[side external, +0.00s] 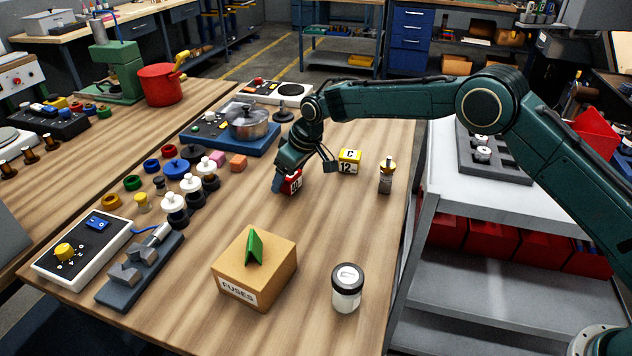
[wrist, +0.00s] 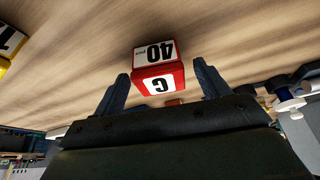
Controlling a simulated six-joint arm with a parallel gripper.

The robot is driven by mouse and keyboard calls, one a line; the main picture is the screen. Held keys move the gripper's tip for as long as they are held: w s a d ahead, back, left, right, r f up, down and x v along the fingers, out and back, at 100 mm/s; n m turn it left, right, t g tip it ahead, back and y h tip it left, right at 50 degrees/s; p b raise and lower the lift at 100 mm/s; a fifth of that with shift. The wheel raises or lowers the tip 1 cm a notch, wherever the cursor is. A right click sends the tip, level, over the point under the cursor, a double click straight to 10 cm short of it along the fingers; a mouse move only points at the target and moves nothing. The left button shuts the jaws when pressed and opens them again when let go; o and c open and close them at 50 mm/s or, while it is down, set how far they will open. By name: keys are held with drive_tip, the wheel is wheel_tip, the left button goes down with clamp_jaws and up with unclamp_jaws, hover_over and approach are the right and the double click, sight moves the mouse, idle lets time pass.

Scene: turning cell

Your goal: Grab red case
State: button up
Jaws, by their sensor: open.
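The red case (wrist: 158,81) is a small box with white labels reading "40" and "C". It stands on the wooden table. In the side external view the red case (side external: 293,184) is partly hidden behind my gripper (side external: 285,185), which reaches down at it. In the wrist view my gripper (wrist: 163,86) is open, with one blue-grey finger on each side of the red case. A gap shows between the case and each finger, so it does not look clamped.
A yellow case (side external: 349,161) marked "C 12" and a brass-topped cylinder (side external: 386,176) stand to the right. A fuses box (side external: 252,270) and a white jar (side external: 347,288) stand in front. Several knobs and spools (side external: 174,203) are at left, near a pot (side external: 248,124) on a blue base.

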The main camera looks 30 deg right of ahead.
drive_tip(key=shift+w+a+f, duration=0.1)
drive_tip(key=shift+f, duration=0.15)
idle(0.3)
drive_tip(key=c, duration=1.2)
drive_tip(key=shift+o, duration=0.2)
drive_tip(key=shift+r, duration=0.2)
wheel_tip(320, 180, up, 20)
drive_tip(key=shift+f, duration=0.2)
